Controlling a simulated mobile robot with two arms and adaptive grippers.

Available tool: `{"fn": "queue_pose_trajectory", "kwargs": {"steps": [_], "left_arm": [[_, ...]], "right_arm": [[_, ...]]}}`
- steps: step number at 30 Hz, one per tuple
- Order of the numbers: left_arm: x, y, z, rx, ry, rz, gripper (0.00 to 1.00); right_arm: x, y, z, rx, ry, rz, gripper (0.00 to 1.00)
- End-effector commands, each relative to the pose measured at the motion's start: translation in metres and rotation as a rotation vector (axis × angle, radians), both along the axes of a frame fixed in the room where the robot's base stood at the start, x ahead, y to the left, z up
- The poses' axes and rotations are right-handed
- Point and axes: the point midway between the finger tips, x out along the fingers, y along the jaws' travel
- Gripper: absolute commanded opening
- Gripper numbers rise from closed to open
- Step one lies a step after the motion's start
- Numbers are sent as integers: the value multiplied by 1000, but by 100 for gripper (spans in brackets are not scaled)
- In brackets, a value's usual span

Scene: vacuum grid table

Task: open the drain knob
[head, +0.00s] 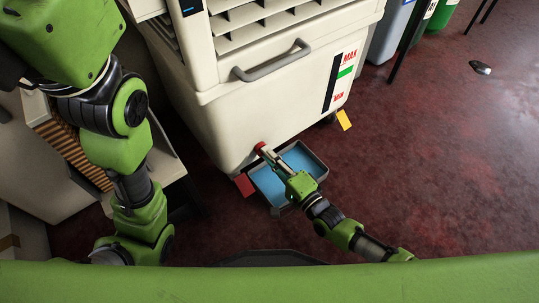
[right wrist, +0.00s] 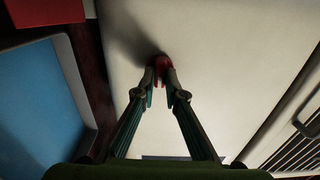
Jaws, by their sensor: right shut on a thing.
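The red drain knob (head: 260,146) sits low on the front of the cream machine (head: 215,125), near its bottom edge. My right gripper (head: 265,153) reaches up to it from the lower right and is shut on it. In the right wrist view the knob (right wrist: 160,62) shows between the two fingertips (right wrist: 161,75), against the pale machine wall. The fingers hide part of the knob, and I cannot tell how far it is turned. My left arm hangs at the left of the head view; I cannot make out its gripper.
A grey tray with blue inside (head: 322,172) lies on the floor under the knob. A red card (head: 244,185) and a yellow tag (head: 344,120) are near the machine's base. A grey handle (head: 272,66) juts out above. Dark red floor at the right is mostly clear.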

Motion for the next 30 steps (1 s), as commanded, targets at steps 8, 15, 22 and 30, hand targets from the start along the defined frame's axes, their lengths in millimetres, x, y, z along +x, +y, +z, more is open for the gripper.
{"fn": "queue_pose_trajectory", "kwargs": {"steps": [8, 15, 22, 30], "left_arm": [[-1, 0, 0, 0, -3, 0, 36], [0, 0, -1, 5, -1, 4, 36], [0, 0, -1, 4, 0, 2, 36], [0, 0, -1, 2, 0, 2, 36]], "right_arm": [[0, -1, -1, 0, 1, -1, 28], [-3, -3, -1, 0, 2, -1, 28], [-33, -25, -2, -2, 5, -1, 28], [-78, -58, -2, -3, 4, -1, 28]]}}
